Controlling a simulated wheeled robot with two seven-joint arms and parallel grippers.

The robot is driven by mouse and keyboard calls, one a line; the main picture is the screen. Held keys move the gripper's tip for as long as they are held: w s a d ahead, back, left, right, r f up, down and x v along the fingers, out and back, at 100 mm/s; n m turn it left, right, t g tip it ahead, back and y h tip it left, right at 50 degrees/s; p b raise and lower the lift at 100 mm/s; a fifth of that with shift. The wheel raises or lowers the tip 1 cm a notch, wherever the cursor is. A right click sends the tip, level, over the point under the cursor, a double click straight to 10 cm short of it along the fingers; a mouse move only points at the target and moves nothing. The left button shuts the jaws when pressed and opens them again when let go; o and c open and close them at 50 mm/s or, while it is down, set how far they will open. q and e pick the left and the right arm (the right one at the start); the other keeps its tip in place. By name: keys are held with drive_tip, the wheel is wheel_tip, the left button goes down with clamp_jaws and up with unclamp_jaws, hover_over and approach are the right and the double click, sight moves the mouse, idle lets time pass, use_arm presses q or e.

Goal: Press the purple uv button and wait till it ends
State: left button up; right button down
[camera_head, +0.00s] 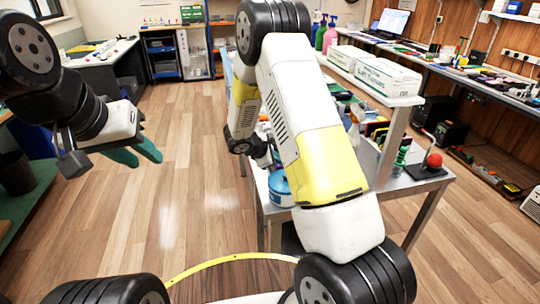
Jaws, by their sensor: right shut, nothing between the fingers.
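No purple UV button can be made out in the head view; my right arm covers much of the workbench (436,194) where it could be. My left gripper (136,154) is at the left, over the floor, with its two green fingers apart and nothing between them. My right arm reaches up and folds down over the left side of the workbench. My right gripper (262,152) shows only as a small dark part beside the wrist, low at the bench. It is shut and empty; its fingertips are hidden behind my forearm.
A blue-and-white round tub (280,188) stands at the bench's near left corner. A red ball-topped joystick (434,160) is at the right. The wooden floor at left is clear.

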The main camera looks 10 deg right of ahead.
sight(277, 166)
drive_tip(key=shift+f, duration=0.5)
idle(0.3)
drive_tip(key=shift+r, duration=0.9)
drive_tip(key=shift+r, duration=2.55)
